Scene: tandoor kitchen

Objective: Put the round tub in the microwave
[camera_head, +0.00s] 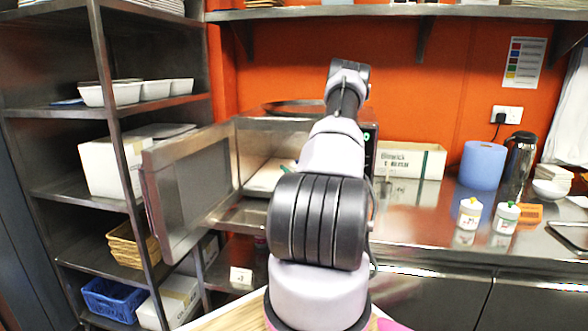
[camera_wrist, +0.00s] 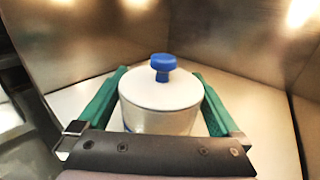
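The round tub (camera_wrist: 160,98) is white with a flat white lid and a blue knob. It is upright in the wrist view, between the two green fingers of my gripper (camera_wrist: 160,85). Both fingers appear to touch its sides, so my gripper looks shut on it. The microwave (camera_head: 369,150) stands on the counter in the head view, with its door (camera_head: 190,190) swung open to the left. The wrist view shows its metal walls and pale floor around the tub. I cannot tell whether the tub rests on that floor.
The open door stands close beside a metal shelf rack (camera_head: 75,198) on the left. Right of the microwave are a cardboard box (camera_head: 412,160), a blue roll (camera_head: 482,165) and two small lidded tubs with yellow (camera_head: 469,214) and green (camera_head: 506,218) knobs.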

